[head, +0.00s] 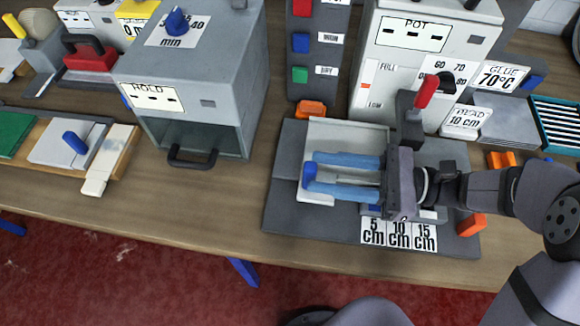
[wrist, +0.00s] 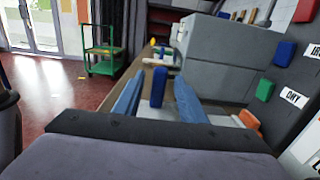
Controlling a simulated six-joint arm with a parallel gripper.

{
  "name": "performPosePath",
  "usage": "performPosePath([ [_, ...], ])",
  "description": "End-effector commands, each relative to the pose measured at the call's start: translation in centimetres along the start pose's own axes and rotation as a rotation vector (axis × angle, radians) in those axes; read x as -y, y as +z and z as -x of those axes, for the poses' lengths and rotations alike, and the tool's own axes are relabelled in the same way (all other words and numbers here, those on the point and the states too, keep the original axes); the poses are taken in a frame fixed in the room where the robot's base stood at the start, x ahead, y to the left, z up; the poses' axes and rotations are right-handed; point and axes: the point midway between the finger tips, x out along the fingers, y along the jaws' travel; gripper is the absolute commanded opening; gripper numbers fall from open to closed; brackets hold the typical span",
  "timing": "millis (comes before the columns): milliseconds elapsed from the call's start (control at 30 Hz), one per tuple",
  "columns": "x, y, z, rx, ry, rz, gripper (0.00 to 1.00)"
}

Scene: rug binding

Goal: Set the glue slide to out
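My gripper (head: 312,174) reaches in from the right over the glue station, its two blue fingers pointing left. The fingers are open and apart. An upright blue knob (head: 309,175) stands at the fingertips; it seems to belong to the glue slide, a pale plate (head: 345,132) on the dark grey base. In the wrist view the blue knob (wrist: 158,87) shows between the fingertips, with a gap on each side. My gripper and fingers hide much of the plate. No label reading "out" shows.
The POT unit (head: 400,60) stands behind, with a red-topped lever (head: 427,92) close by my gripper. A 5, 10, 15 cm scale (head: 399,234) lies in front. A grey HOLD box (head: 195,85) stands at left. Bare table shows between the box and the base.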

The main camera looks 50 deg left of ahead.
Motion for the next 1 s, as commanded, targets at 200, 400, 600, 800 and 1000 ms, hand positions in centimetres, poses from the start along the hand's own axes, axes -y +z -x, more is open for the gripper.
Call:
performPosePath([
  [200,-0.1,0.1,-1.1,-0.002,0.003,0.000,0.38],
  [400,-0.1,0.1,-3.5,-0.003,0.005,-0.002,0.38],
  [600,-0.1,0.1,-5.9,-0.004,0.003,-0.001,0.38],
  [800,-0.1,0.0,-7.1,-0.003,0.001,-0.001,0.38],
  [1000,0.0,-0.1,-7.3,-0.003,-0.001,-0.001,0.38],
])
